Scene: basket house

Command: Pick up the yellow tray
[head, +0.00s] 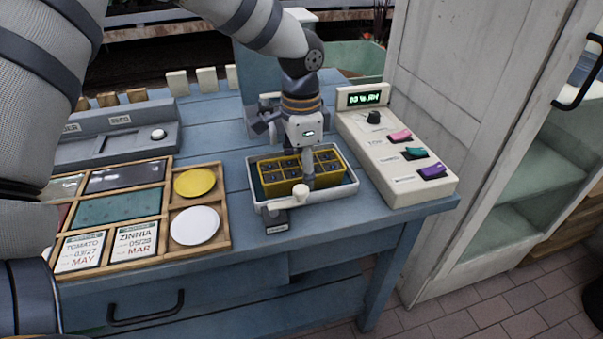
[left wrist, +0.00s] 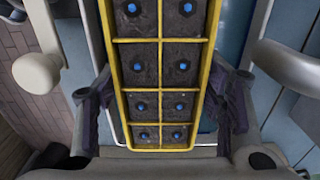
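The yellow tray (head: 274,183), a grid of dark cells with small blue dots, sits inside a white-rimmed basin on the blue bench. It also fills the middle of the left wrist view (left wrist: 159,41). My left gripper (head: 308,178) points down over the yellow tray in the head view, its wrist hiding part of the far side. In the left wrist view, its two dark fingers (left wrist: 160,105) stand on either side of the tray, close to its long edges. Firm contact is not clear. The fingers look wide apart. My right gripper is not in view.
The white basin (head: 335,193) has a crank with a pale knob (head: 300,191) at its front. A control panel (head: 400,155) with a green display stands to the right. A wooden sorting box (head: 222,225) lies left. A white door (head: 470,110) stands beyond the panel.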

